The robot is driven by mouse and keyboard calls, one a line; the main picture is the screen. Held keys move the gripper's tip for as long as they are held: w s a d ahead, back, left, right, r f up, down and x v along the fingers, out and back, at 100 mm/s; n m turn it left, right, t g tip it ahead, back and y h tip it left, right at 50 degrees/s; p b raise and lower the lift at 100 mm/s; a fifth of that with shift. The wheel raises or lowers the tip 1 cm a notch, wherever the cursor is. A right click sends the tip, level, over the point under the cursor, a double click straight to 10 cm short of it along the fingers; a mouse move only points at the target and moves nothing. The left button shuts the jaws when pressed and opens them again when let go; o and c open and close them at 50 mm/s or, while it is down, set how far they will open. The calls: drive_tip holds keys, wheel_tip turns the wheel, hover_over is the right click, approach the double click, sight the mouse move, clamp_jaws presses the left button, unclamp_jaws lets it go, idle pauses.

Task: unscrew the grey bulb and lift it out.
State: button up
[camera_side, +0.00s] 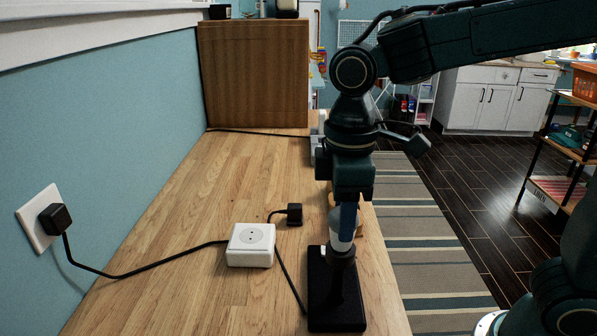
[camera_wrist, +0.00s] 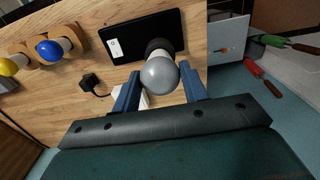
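The grey bulb (camera_wrist: 160,76) stands upright in a black socket (camera_wrist: 159,47) on a black base (camera_wrist: 126,44). In the side view the bulb (camera_side: 335,236) and the base (camera_side: 318,300) are near the right edge of the table. My gripper (camera_side: 345,228) points down over the bulb, and a finger hides part of it. In the wrist view my gripper's (camera_wrist: 160,72) two blue fingers stand on either side of the bulb. Narrow gaps seem to show beside it, so the fingers look open around it.
A blue bulb (camera_wrist: 50,50) and a yellow bulb (camera_wrist: 9,67) sit in wooden holders. A white outlet box (camera_side: 251,245) with a black cable and a loose black plug (camera_side: 293,213) lie left of the base. A wooden cabinet (camera_side: 253,75) stands at the back.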

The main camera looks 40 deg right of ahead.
drive_tip(key=c, duration=0.3)
drive_tip(key=shift+c, duration=0.2)
drive_tip(key=shift+n, duration=1.5)
drive_tip(key=shift+n, duration=0.3)
drive_tip(key=shift+r+n, duration=0.1)
drive_tip(key=shift+n, duration=1.1)
drive_tip(key=shift+n, duration=1.5)
